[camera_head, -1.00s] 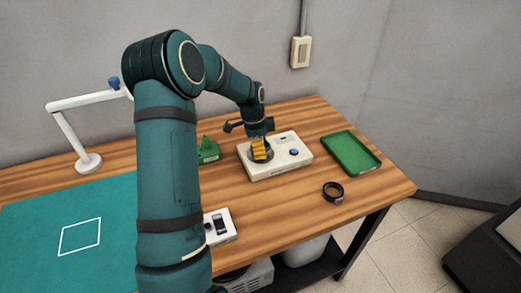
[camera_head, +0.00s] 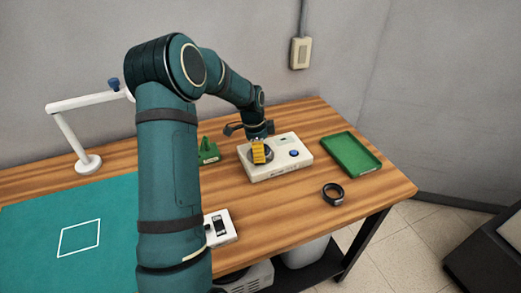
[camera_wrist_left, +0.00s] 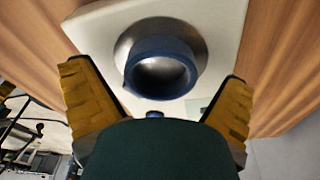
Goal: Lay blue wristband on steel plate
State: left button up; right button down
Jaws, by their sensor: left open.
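The blue wristband (camera_wrist_left: 158,46) is a ring resting flat on the round steel plate (camera_wrist_left: 140,27) in the left wrist view. It sits a little off the plate's centre. The plate is set on a white device (camera_head: 297,163), which shows in the head view. My left gripper (camera_head: 260,153) is over the plate. In the wrist view its two yellow fingers (camera_wrist_left: 160,102) are spread wide, with the band between and beyond them, and neither finger touches it. In the head view the fingers and wrist hide the band and much of the plate. My right gripper is not in view.
A black ring-shaped band (camera_head: 333,194) lies near the table's front right. A green tray (camera_head: 351,153) is at the right, and a green holder (camera_head: 208,151) stands behind my arm. A small white box (camera_head: 220,228) is at the front. The wood between device and black band is clear.

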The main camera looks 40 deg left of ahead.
pick_arm(q)
notch_tip(320, 180, up, 12)
jog(key=s+a+p, duration=0.1)
jog(key=shift+a+p, duration=0.25)
jog(key=shift+p, duration=0.15)
jog(key=shift+s+f, duration=0.1)
